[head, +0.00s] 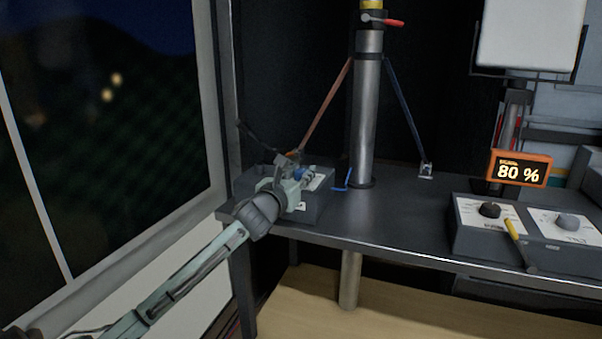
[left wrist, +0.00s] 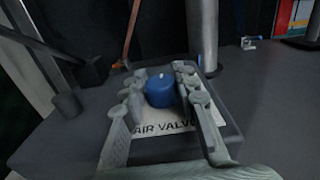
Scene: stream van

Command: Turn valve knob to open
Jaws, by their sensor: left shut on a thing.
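The valve knob (left wrist: 161,90) is a blue round knob with a small pale mark on top, set on a plate lettered "AIR VALVE" in the left wrist view. It also shows small and partly covered in the head view (head: 298,174). My left gripper (left wrist: 160,84) has its two fingers on either side of the knob and is shut on it; it also shows in the head view (head: 291,173). The grey valve box (head: 312,211) under the knob stands at the left end of the dark counter. My right gripper is in neither view.
A metal mast (head: 364,120) rises from the dark counter (head: 390,213) just right of the valve box, with slanted braces. A control box (head: 480,245) with two knobs and a yellow lever stands at the right. An orange display (head: 520,169) reads 80 %. The counter between is mostly clear.

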